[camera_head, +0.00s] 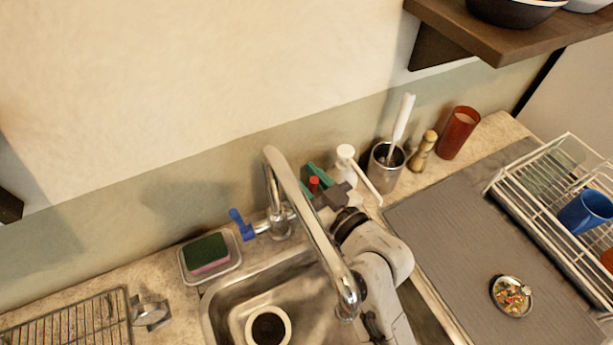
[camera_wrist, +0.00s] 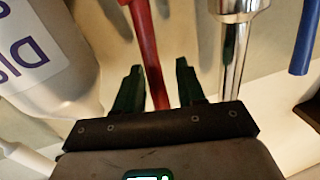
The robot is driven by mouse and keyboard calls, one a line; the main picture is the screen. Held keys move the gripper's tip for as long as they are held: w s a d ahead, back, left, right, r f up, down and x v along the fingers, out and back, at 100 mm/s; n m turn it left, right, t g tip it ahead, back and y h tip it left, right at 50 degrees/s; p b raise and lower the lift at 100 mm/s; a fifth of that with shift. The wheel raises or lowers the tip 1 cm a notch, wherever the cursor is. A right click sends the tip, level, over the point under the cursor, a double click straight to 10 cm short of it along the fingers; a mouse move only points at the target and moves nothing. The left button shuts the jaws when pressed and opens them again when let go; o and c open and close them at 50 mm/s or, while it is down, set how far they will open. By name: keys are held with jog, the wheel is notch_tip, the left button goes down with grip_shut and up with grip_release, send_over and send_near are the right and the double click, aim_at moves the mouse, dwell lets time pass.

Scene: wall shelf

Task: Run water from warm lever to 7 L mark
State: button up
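The warm lever is red; its tip (camera_head: 313,184) shows behind the faucet in the head view, and its bar (camera_wrist: 146,45) runs down the wrist view. My gripper (camera_wrist: 158,70) is open, with its two dark green fingers on either side of the red lever. Gaps show between the lever and both fingers. The blue lever (camera_head: 242,225) is left of the chrome faucet (camera_head: 312,225), whose spout reaches over the sink (camera_head: 225,305). I see no water stream. I can make out no litre mark; my arm hides part of the sink.
A white bottle (camera_wrist: 45,60) stands close left of my gripper in the wrist view. A utensil cup (camera_head: 385,168), a wooden mill (camera_head: 423,151) and a red tumbler (camera_head: 459,133) stand by the wall. A sponge (camera_head: 207,254) lies on a dish at left.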

grip_shut()
dwell(0.4)
